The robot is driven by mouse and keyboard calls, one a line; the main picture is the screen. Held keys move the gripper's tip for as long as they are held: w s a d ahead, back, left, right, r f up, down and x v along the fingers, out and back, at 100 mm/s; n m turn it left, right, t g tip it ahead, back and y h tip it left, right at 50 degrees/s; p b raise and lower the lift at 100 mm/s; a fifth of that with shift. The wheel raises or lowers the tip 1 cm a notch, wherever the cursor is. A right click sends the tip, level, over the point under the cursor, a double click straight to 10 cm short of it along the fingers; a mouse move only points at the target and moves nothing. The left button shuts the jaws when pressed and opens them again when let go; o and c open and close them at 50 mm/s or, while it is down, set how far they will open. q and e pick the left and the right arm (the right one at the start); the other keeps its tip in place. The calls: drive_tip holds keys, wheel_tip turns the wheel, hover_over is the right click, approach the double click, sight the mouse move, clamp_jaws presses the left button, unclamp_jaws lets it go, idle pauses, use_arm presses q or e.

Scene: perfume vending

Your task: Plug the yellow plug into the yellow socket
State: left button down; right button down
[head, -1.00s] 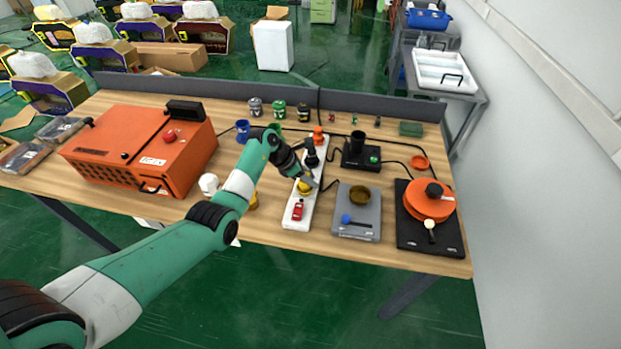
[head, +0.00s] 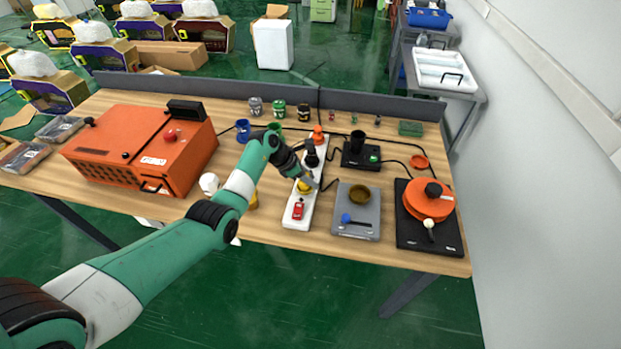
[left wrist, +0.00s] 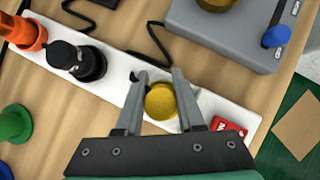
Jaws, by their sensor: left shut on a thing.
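The yellow plug (left wrist: 160,101) is a round knob over the white power strip (left wrist: 108,64), between the red switch and the black plug. It also shows in the head view (head: 304,187). My left gripper (left wrist: 164,97) is shut on the yellow plug, a finger on each side. The plug looks to be at the strip's surface, but I cannot tell whether it is seated. The yellow socket is hidden beneath it. My right gripper is not in view.
A black plug (head: 311,157) and an orange plug (head: 317,135) stand farther up the strip, and a red switch (head: 298,209) is at its near end. A grey scale-like device (head: 345,227) stands to the right, and an orange box (head: 118,140) is at the left.

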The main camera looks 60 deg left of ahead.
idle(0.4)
use_arm(q)
unclamp_jaws()
idle(0.4)
wheel_tip(320, 180, up, 7)
drive_tip(key=p, duration=0.7)
drive_tip(key=shift+p, duration=0.4)
clamp_jaws()
idle(0.4)
